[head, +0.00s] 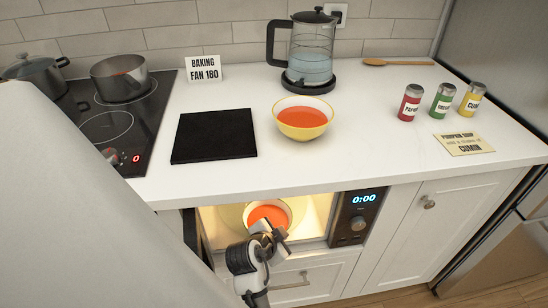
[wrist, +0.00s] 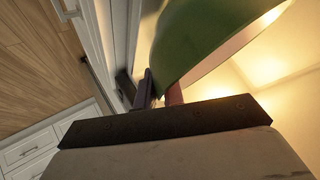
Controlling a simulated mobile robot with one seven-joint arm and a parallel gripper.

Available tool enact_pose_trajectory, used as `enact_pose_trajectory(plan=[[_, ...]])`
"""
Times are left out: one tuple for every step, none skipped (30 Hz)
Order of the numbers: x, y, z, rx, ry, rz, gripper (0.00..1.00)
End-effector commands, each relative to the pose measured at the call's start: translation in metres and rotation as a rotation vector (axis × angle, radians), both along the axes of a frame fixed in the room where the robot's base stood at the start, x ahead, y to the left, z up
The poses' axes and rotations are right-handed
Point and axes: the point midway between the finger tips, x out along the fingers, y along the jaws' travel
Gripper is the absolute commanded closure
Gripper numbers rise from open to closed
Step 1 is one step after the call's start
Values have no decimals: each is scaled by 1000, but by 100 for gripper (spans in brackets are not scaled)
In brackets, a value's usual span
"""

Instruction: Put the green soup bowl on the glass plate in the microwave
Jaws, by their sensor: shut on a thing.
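The green soup bowl (wrist: 205,45) shows its green outside in the wrist view. In the head view, the bowl (head: 269,214) holds orange soup and is inside the lit opening of the microwave (head: 318,218). My gripper (head: 266,232) reaches in from the front and is shut on the bowl's near side; its fingers (wrist: 160,92) meet the bowl wall in the wrist view. The glass plate (head: 232,214) shows faintly around and under the bowl. I cannot tell whether the bowl touches it.
The microwave's panel (head: 357,215) reads 0:00. On the counter above are a yellow bowl of orange soup (head: 303,122), a black mat (head: 214,136), a kettle (head: 311,55), several spice jars (head: 441,102) and a hob (head: 110,125) with pots. The counter edge overhangs the opening.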

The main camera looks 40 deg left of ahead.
Motion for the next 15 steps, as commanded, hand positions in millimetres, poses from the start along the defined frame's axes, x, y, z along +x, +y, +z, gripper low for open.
enact_pose_trajectory(plan=[[9, 12, 5, 6, -3, 2, 100], [13, 17, 5, 5, -2, 1, 100], [19, 24, 4, 5, -3, 2, 100], [23, 28, 4, 6, -3, 2, 100], [27, 32, 4, 5, -2, 1, 100], [31, 36, 4, 5, -3, 0, 100], [33, 39, 3, 4, -3, 0, 100], [35, 41, 3, 4, -3, 0, 100], [37, 44, 2, 3, -2, 0, 100], [38, 45, 2, 4, -2, 1, 100], [39, 46, 2, 4, -2, 1, 100], [41, 48, 3, 5, -3, 2, 100], [42, 50, 3, 5, -3, 2, 100], [44, 53, 3, 5, -3, 2, 100], [48, 57, 4, 6, -3, 2, 100]])
